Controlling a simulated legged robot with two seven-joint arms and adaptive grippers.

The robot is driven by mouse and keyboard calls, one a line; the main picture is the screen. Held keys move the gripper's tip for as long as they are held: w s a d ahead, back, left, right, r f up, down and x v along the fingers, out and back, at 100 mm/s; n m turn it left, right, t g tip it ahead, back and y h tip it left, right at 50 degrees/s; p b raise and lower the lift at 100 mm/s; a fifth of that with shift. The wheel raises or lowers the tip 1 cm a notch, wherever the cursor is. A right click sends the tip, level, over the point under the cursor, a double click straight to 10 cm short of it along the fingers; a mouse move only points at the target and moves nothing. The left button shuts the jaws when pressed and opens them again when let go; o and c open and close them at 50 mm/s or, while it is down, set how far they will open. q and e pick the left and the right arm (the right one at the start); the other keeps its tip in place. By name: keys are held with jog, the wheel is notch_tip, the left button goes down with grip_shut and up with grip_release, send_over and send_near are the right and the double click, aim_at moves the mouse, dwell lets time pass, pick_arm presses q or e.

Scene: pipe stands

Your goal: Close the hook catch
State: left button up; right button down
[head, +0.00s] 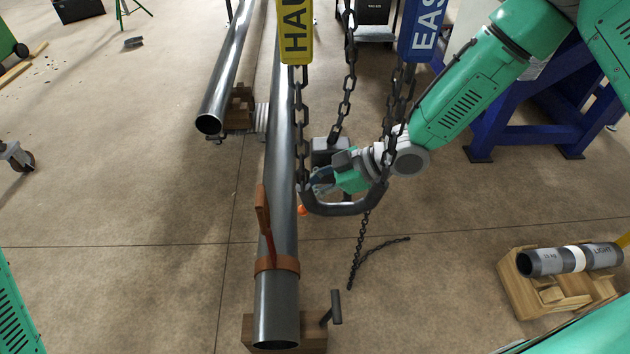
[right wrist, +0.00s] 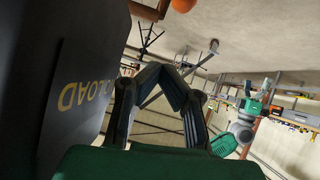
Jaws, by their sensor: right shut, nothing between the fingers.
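A dark, curved hook-like bar (head: 345,208) hangs among the chains (head: 345,90), just right of the long steel pipe (head: 282,150). A small orange piece (head: 302,210) shows at its left end, and an orange round part (right wrist: 183,5) shows at the top of the right wrist view. I cannot tell whether the catch is open or closed. My right gripper (head: 318,187) is beside the bar's upper left, partly hidden by chains. Its fingers (right wrist: 152,75) meet at the tips with nothing between them. My left gripper is not in view.
A dark block lettered LOAD (right wrist: 75,85) stands close left of the fingers. Yellow (head: 296,30) and blue (head: 424,30) tags hang above. The pipe wears a brown strap (head: 277,265). A wooden stand (head: 545,298) holds a short pipe at right.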

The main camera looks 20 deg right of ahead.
jog(key=shift+a, duration=0.2)
jog(key=shift+w+a+r, duration=0.1)
jog(key=shift+a+r, duration=0.1)
jog(key=shift+a, duration=0.25)
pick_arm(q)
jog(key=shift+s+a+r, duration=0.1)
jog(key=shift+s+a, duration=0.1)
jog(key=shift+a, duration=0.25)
pick_arm(e)
jog(key=a+r, duration=0.6)
jog(key=r, duration=0.4)
jog(key=shift+w+a, duration=0.2)
jog(key=shift+w, duration=0.05)
